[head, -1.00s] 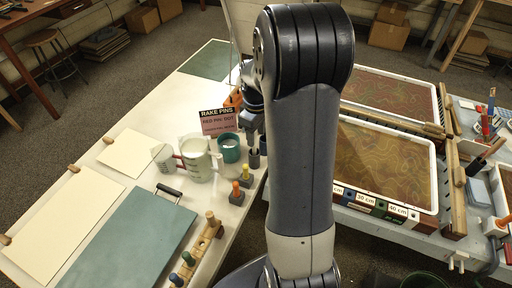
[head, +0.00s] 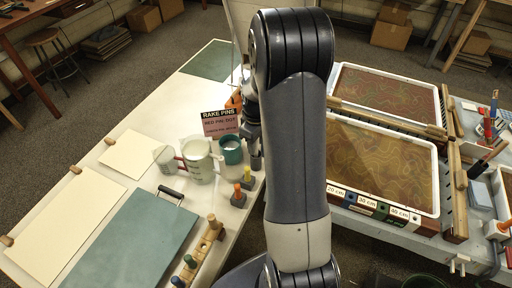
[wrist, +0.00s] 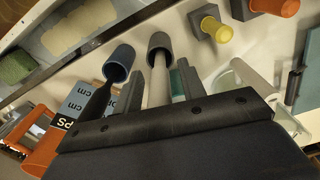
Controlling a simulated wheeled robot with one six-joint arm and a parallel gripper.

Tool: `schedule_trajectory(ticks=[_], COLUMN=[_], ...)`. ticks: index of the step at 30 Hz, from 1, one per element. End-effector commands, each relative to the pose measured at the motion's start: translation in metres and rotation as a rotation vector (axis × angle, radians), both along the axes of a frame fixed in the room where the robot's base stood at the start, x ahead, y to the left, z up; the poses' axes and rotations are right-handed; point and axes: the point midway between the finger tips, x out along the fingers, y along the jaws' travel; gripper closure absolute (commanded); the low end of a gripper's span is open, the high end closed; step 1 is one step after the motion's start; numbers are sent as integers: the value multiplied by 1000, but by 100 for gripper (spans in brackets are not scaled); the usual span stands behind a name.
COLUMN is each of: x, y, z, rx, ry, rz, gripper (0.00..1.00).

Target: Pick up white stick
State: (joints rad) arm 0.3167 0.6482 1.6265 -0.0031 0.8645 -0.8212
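The white stick (wrist: 160,85) stands in a dark cylindrical holder (wrist: 160,42) in the wrist view. My gripper (wrist: 160,66) has one grey finger on each side of the stick, with small gaps visible. The fingers look open around it, not closed on it. A dark stick (wrist: 96,103) leans in a blue holder (wrist: 119,62) just left of it. In the head view my arm hides the stick and most of the gripper; only part of the wrist shows, beside the rake pins sign (head: 219,123).
Pegs in grey blocks, one with a yellow top (wrist: 217,31), stand near the holders. A white jug (head: 199,160) and a green cup (head: 231,150) stand left of the wrist. An orange object (wrist: 42,150) lies at the wrist view's left. Marbling trays (head: 385,165) fill the right table.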

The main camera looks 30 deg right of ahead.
Motion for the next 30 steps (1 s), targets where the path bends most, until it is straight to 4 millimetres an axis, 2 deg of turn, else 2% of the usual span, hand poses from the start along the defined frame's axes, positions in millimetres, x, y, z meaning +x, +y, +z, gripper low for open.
schedule_trajectory(ticks=[2, 14, 23, 26, 30], x=[0, 0, 1, 1, 1], y=[0, 0, 0, 0, 0], z=[0, 0, 5, 17, 45], rx=[0, 0, -1, -1, -2], ry=[0, 0, -3, -4, -7], rz=[0, 0, 0, 0, 0], gripper=[68, 100, 100, 100, 100])
